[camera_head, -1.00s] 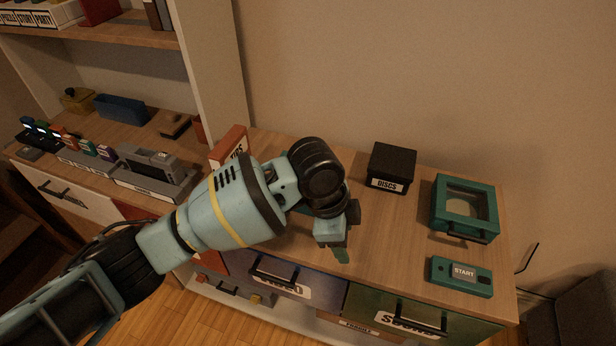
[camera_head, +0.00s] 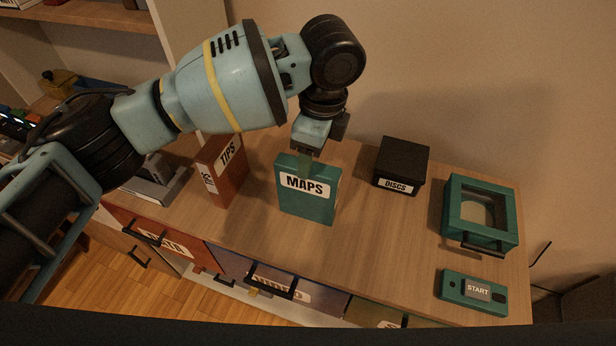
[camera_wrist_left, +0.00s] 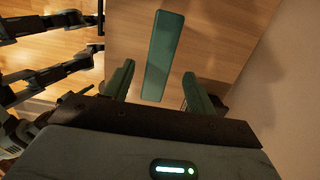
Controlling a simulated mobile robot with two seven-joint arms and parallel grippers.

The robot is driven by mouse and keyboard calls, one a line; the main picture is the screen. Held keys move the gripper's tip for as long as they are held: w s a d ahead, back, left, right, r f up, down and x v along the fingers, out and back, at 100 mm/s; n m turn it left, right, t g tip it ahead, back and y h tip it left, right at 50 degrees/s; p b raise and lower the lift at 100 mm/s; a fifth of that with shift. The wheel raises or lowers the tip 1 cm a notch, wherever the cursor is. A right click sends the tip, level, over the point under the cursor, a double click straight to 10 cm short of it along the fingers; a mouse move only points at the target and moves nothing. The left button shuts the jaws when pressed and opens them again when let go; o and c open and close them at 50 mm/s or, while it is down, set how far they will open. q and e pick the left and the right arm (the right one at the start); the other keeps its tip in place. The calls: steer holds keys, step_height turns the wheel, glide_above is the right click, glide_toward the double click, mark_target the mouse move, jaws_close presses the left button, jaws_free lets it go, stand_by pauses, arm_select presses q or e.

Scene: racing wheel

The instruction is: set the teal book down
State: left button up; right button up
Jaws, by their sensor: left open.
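The teal book (camera_head: 306,200), labelled MAPS, stands upright on the wooden cabinet top (camera_head: 375,240). My left gripper (camera_head: 314,153) is just above the book's top edge in the head view. In the left wrist view the book's narrow top (camera_wrist_left: 163,52) shows as a long teal strip. It lies ahead of and between the two spread fingers of my left gripper (camera_wrist_left: 160,84), with gaps on both sides. The gripper is open and holds nothing. My right gripper is not in view.
An orange-red TIPS book (camera_head: 222,170) stands left of the teal book. A black DISCS box (camera_head: 402,165), a teal windowed box (camera_head: 481,212) and a START panel (camera_head: 471,291) are to the right. Drawers with black handles (camera_head: 271,284) line the front. Bare wood lies between.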

mark_target(308, 192)
arm_select(q)
steer(key=shift+s+f, duration=0.15)
steer(key=shift+f, duration=0.3)
steer(key=shift+a+f, duration=0.15)
steer(key=shift+f, duration=0.7)
steer(key=f, duration=0.5)
steer(key=shift+w+a, duration=0.2)
steer(key=shift+a, duration=0.15)
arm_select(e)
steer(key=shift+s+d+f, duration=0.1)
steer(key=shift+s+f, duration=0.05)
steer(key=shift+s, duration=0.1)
arm_select(q)
steer(key=c, duration=0.7)
jaws_close()
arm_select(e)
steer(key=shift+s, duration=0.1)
